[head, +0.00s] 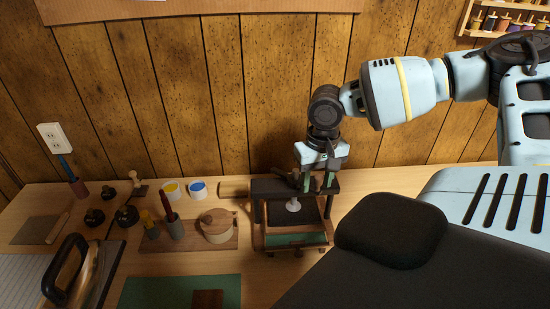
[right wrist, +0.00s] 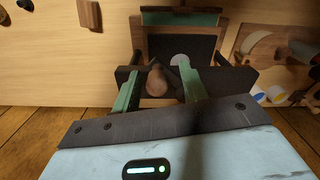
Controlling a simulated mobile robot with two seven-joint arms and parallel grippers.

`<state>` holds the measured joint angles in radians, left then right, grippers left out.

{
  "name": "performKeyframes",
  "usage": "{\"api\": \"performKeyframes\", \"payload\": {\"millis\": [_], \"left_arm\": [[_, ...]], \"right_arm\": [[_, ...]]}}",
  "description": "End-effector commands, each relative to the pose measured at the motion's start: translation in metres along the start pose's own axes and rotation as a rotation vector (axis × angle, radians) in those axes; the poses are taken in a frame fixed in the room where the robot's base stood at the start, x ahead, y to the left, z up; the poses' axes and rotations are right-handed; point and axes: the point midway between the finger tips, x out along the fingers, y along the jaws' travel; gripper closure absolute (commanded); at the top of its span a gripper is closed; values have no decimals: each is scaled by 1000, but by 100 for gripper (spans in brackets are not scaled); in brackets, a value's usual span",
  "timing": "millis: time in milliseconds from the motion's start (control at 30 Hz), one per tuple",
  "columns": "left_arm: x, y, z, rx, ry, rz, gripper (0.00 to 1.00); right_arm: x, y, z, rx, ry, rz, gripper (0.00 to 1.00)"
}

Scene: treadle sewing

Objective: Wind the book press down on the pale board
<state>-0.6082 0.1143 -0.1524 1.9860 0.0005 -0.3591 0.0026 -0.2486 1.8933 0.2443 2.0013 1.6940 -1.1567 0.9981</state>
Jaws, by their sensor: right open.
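The book press (head: 258,213) stands on the bench, with a dark crossbeam, wooden frame and green front strip. The strip also shows in the right wrist view (right wrist: 180,18). A pale round disc (head: 293,206) shows under the beam, over the dark bed. I cannot make out a separate pale board. My right gripper (head: 318,184) points down at the top of the press. In the right wrist view, its open green fingers (right wrist: 160,76) stand either side of a rounded wooden handle knob (right wrist: 157,83). I cannot tell whether they touch it. My left gripper is out of view.
A plank wall rises behind.

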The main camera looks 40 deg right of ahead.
Motion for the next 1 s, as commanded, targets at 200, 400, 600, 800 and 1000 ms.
{"api": "performKeyframes", "payload": {"millis": [200,400,600,800,1000], "left_arm": [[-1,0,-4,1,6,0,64],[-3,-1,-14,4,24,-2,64],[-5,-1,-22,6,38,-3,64],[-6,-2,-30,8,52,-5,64],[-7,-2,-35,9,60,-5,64]], "right_arm": [[-6,1,0,1,0,1,56],[-24,1,0,1,3,0,56],[-41,1,0,2,2,1,56],[-58,1,0,1,1,1,56],[-69,1,0,1,-1,2,56]]}}
